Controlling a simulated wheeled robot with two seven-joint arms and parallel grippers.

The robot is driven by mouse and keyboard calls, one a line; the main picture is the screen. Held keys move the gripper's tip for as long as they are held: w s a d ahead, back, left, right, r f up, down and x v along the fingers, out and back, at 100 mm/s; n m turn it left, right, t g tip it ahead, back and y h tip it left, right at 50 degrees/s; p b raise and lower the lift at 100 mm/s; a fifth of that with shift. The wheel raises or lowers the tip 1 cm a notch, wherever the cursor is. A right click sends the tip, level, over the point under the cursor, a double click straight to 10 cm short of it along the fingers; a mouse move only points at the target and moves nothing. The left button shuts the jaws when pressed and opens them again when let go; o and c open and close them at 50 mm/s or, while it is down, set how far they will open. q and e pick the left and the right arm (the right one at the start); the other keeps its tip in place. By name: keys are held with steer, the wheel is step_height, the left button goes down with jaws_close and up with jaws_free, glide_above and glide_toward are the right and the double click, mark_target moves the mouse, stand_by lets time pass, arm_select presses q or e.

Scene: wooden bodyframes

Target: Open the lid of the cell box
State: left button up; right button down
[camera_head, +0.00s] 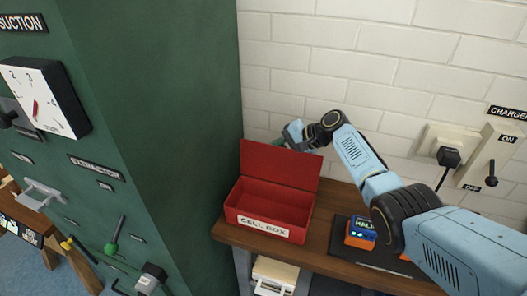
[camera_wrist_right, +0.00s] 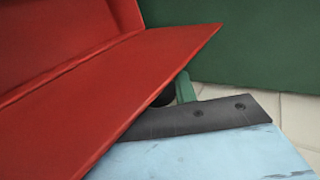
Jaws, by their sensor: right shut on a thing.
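The red cell box (camera_head: 265,225) sits on the wooden bench with a white "CELL BOX" label on its front. Its lid (camera_head: 280,165) stands raised and leans back toward the wall, so the empty-looking inside shows. In the right wrist view the lid (camera_wrist_right: 130,85) is a large red panel across the left. My right gripper (camera_head: 288,139) is at the lid's upper edge and shut on the lid, its fingertips mostly hidden behind it. A small green piece (camera_wrist_right: 185,90) shows beside the lid's edge in the wrist view. My left gripper is not in view.
A tall green cabinet (camera_head: 170,120) with levers and a dial stands close on the left. An orange and blue charger block (camera_head: 361,233) sits on a dark mat (camera_head: 375,262) at right. The charger switch (camera_head: 491,165) is on the white brick wall.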

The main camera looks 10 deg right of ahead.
stand_by(0.4)
steer(key=c, duration=1.1)
jaws_free()
steer(key=v, duration=1.3)
steer(key=shift+d, duration=0.15)
steer(key=shift+s, duration=0.1)
